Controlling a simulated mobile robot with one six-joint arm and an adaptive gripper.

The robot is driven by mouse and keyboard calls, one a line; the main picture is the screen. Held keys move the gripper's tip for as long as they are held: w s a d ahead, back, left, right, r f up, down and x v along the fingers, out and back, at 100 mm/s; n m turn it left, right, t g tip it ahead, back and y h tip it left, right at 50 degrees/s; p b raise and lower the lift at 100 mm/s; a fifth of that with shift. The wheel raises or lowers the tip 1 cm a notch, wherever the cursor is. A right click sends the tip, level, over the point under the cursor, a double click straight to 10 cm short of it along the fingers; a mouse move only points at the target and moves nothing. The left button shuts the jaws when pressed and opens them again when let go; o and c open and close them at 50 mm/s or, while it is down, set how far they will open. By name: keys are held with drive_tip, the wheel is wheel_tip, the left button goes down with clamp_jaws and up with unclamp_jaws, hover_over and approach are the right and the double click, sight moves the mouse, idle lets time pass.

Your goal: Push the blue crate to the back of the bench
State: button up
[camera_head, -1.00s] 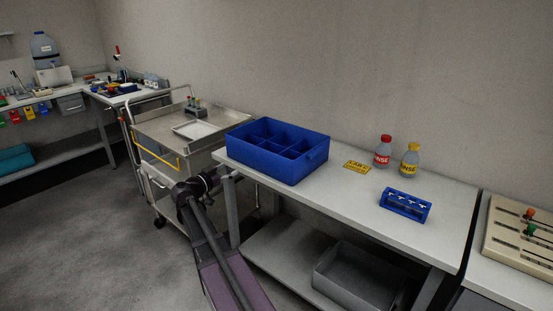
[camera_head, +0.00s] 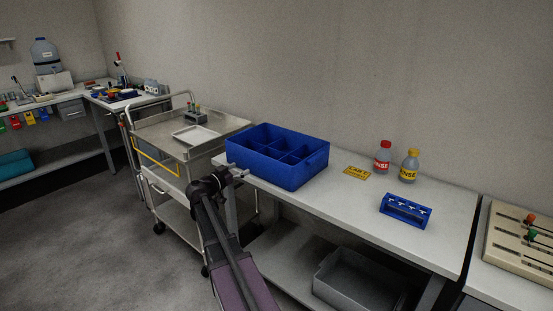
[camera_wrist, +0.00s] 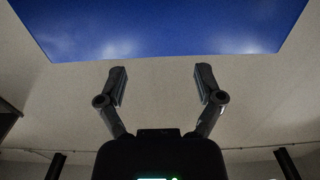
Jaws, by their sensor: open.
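The blue crate (camera_head: 272,174) is an open box with several compartments. It stands upright at the left end of the white bench (camera_head: 345,219), its left side close to the bench end. My gripper (camera_head: 238,171) is at the crate's front left side, near the bench's front left corner. In the wrist view my gripper (camera_wrist: 160,86) is open and empty, with its two fingers apart. The crate's blue face (camera_wrist: 160,28) fills the top of that view, just beyond the fingertips. I cannot tell whether the fingers touch it.
A yellow label (camera_head: 357,173), red-capped bottle (camera_head: 382,158), yellow-capped bottle (camera_head: 409,166) and blue rack (camera_head: 405,210) stand on the bench right of the crate. A steel cart (camera_head: 165,133) is close on the left. A grey bin (camera_head: 360,286) sits on the lower shelf.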

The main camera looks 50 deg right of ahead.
drive_tip(key=shift+w+d, duration=0.1)
drive_tip(key=shift+d, duration=1.15)
drive_tip(key=shift+d, duration=0.1)
